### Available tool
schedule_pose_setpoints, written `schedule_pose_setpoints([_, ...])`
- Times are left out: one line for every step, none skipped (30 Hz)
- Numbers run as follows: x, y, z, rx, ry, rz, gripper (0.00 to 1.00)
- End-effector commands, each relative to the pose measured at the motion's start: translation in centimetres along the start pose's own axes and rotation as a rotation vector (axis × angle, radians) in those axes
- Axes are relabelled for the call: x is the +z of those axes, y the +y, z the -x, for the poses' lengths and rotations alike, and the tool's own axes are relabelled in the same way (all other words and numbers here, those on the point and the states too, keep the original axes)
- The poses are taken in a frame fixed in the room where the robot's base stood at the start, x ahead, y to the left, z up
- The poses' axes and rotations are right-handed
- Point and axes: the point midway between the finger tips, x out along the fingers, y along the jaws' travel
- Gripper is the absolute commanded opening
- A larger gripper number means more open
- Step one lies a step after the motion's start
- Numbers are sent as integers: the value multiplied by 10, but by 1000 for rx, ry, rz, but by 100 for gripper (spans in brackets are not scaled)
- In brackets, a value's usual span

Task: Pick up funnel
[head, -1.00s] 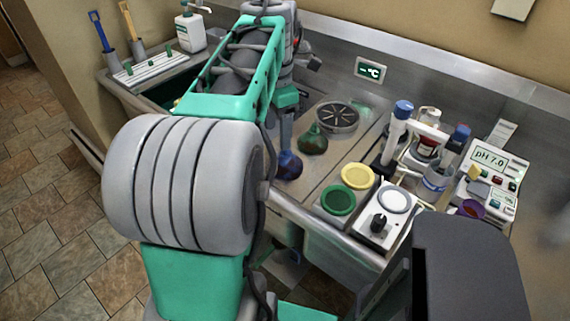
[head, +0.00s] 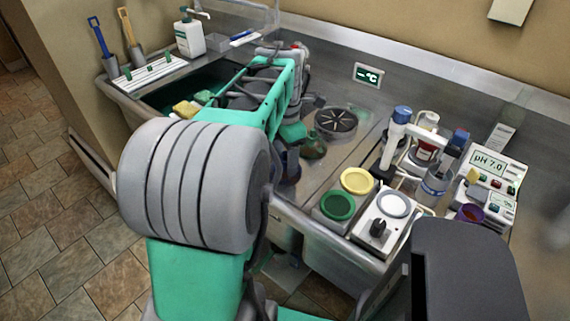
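No funnel can be made out for certain. A green and brown cone-shaped vessel (head: 313,147) stands on the steel counter just right of my arm. A dark blue rounded thing (head: 290,168) sits in front of it, partly covered by my arm; its shape is too hidden to tell. A small purple round piece (head: 470,213) lies by the pH meter at the right. My arm reaches over the counter at the left, close to the green vessel and the blue thing. My gripper's fingers are hidden behind the arm links, so their opening does not show.
Green-lidded (head: 337,206) and yellow-lidded (head: 357,181) containers stand by a white stirrer (head: 384,226) at the counter's front. Bottles and a pH meter (head: 487,175) crowd the right. A round drain grate (head: 336,122) lies behind. A sink with a yellow sponge (head: 187,108) is at the left.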

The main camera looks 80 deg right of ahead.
Motion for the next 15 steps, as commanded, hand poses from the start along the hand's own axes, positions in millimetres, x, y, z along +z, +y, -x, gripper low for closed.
schedule_pose_setpoints([0,0,0,0,0,0,45])
schedule_pose_setpoints([0,0,0,0,0,0,43])
schedule_pose_setpoints([0,0,0,0,0,0,40])
schedule_pose_setpoints([0,0,0,0,0,0,37])
schedule_pose_setpoints([0,0,0,0,0,0,35])
schedule_pose_setpoints([0,0,0,0,0,0,31])
schedule_pose_setpoints([0,0,0,0,0,0,29])
schedule_pose_setpoints([0,0,0,0,0,0,27])
schedule_pose_setpoints([0,0,0,-1,1,0,23])
schedule_pose_setpoints([0,0,0,-1,1,0,21])
schedule_pose_setpoints([0,0,0,-1,1,0,18])
schedule_pose_setpoints([0,0,0,-1,1,0,15])
schedule_pose_setpoints([0,0,-1,-1,1,0,13])
schedule_pose_setpoints([0,0,-1,-1,1,0,10])
schedule_pose_setpoints([0,0,-1,-1,1,0,7])
